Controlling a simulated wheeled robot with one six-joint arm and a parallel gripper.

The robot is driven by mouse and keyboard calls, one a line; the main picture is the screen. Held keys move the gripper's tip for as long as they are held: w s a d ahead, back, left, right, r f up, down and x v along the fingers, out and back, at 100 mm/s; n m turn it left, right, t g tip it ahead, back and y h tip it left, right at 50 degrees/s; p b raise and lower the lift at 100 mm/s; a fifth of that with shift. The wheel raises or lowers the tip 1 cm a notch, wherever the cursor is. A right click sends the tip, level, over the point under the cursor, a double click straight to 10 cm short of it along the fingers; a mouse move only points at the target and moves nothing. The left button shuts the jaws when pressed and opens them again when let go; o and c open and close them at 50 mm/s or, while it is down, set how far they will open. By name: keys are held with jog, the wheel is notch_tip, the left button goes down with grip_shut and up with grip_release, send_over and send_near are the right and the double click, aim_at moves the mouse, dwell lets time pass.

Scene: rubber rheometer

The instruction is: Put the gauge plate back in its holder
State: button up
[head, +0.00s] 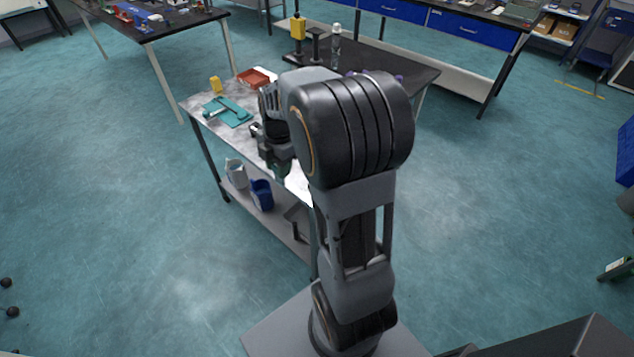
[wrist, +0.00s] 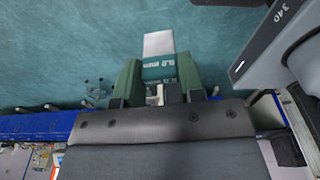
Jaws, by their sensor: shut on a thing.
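The gauge plate (wrist: 158,44) is a flat piece with a pale outer end and a dark green band with white lettering. It sticks out from between the green fingers of my gripper (wrist: 158,82) in the wrist view, and the fingers are shut on it. In the head view my gripper (head: 279,168) hangs at the right-hand side of the light worktable (head: 205,137), largely hidden by my arm. The plate cannot be made out there. I cannot identify the plate's holder in either view; part of the tabletop is behind my arm.
On the worktable lie a teal mat (head: 240,119) with a tool on it, a red tray (head: 257,77) and a yellow block (head: 215,85). Its lower shelf carries a white container (head: 236,172) and a blue one (head: 262,194). A dark table (head: 408,68) adjoins behind.

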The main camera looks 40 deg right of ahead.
jog(key=d+f+p, duration=0.1)
jog(key=d+f, duration=0.4)
jog(key=d, duration=0.1)
jog(key=d+f+p, duration=0.2)
jog(key=d+f, duration=0.4)
jog(key=shift+s+d+f, duration=0.15)
jog(key=shift+d+f, duration=0.05)
jog(key=shift+f, duration=0.45)
jog(key=shift+f, duration=0.2)
jog(key=o, duration=1)
jog(key=shift+r, duration=0.2)
